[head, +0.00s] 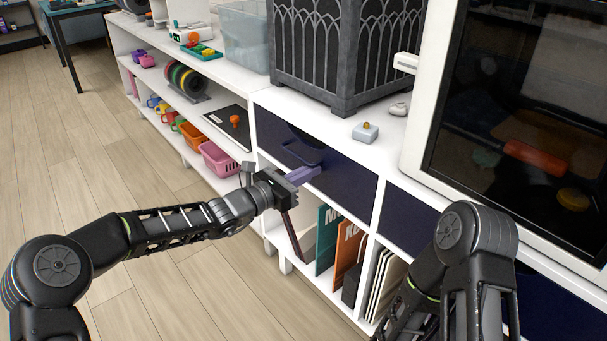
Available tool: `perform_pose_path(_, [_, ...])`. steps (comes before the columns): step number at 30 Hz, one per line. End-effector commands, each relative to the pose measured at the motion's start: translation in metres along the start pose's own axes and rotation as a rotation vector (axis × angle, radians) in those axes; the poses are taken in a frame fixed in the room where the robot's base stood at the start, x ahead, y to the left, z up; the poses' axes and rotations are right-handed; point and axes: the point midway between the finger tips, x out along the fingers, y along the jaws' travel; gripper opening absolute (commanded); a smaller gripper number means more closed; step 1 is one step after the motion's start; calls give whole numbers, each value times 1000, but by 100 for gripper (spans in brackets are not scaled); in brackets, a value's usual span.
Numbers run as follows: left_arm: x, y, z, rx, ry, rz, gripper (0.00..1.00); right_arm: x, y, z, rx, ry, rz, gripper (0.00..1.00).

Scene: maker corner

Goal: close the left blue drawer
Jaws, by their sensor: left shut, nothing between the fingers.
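The left blue drawer (345,185) is a dark navy front with a cut-out grip at its top edge, in the white shelf unit. Its front looks flush or nearly flush with the frame; a small gap cannot be ruled out. My left gripper (308,173) is shut and empty, with its fingertips at the drawer front just below the cut-out. Whether they touch it is hard to tell. My right arm is at the lower right, and its gripper is not in view.
A second blue drawer (408,222) is to the right. Upright books (347,250) stand below. A dark lattice-sided box (335,55) and a white-framed machine (430,75) stand on top. Pink (217,160) and orange baskets are on the left shelf. The wooden floor (85,140) at left is clear.

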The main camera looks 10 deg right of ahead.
Motion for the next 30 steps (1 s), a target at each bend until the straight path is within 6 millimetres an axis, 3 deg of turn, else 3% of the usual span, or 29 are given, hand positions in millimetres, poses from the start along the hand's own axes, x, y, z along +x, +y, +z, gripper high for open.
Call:
perform_pose_path(16, [-4,1,4,-3,-3,-1,0,-4,-2,6,4,-7,-4,53])
perform_pose_path(20, [-26,2,4,0,-2,0,0,-8,-9,20,-2,-10,-5,53])
perform_pose_path(23, [-57,0,6,1,-3,2,0,-12,-16,32,-8,-13,-6,53])
perform_pose_path(30, [-108,1,2,-1,2,2,0,-20,-21,31,-12,-22,-10,53])
